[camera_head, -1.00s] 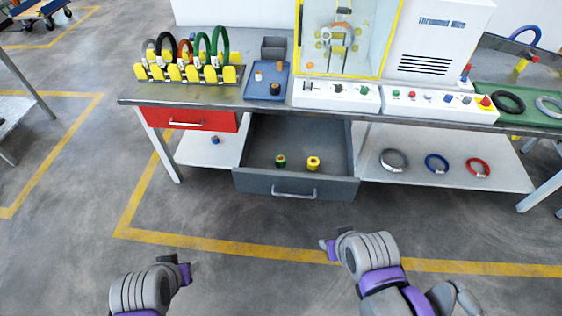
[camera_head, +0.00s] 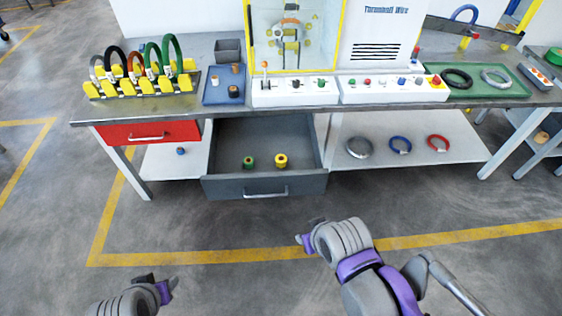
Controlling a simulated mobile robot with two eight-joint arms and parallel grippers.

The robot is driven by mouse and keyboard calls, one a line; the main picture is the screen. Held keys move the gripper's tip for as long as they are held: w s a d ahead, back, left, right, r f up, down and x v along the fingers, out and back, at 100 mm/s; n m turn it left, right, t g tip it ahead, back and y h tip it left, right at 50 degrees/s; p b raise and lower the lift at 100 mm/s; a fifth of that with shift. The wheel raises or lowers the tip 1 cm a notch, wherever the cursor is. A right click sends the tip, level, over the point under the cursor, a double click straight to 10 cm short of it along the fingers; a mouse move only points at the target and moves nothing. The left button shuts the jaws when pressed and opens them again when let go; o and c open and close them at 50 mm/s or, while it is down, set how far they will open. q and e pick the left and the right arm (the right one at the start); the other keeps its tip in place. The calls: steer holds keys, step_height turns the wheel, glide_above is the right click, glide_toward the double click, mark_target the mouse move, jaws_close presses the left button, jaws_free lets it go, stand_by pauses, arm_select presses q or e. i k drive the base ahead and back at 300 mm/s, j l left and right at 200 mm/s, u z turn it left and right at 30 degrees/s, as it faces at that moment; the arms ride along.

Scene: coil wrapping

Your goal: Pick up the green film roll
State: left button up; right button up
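The green film roll (camera_head: 249,162) stands in the open grey drawer (camera_head: 264,187) under the workbench, left of a yellow roll (camera_head: 281,161). A gap separates the two rolls. My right gripper (camera_head: 303,241) is in front of the drawer, over the floor and apart from it. My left gripper (camera_head: 168,290) is at the lower left, far from the drawer. Neither gripper touches any roll. The fingers are small and seen from behind, so I cannot tell whether they are open or shut.
The workbench (camera_head: 205,116) carries a yellow coil rack (camera_head: 142,83), a blue tray (camera_head: 222,91), a machine and a control panel (camera_head: 393,90). A shut red drawer (camera_head: 150,132) is at left. The lower shelf (camera_head: 470,151) holds rings. The floor in front is free.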

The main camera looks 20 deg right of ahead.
mark_target(248, 164)
steer(key=l+u, duration=0.1)
steer(key=u, duration=0.35)
steer(key=l+u, duration=0.15)
steer(key=u, duration=0.3)
steer(key=l+u, duration=0.15)
steer(key=u, duration=0.3)
steer(key=l+u, duration=0.1)
steer(key=u, duration=0.3)
steer(key=k+l+u, duration=0.2)
steer(key=l+u, duration=0.2)
steer(key=k+l+u, duration=0.3)
steer(key=l+u, duration=0.15)
steer(key=k+l+u, duration=0.3)
steer(key=k+l, duration=0.35)
steer(key=k, duration=0.15)
steer(key=k+l, duration=0.5)
steer(key=k, duration=0.15)
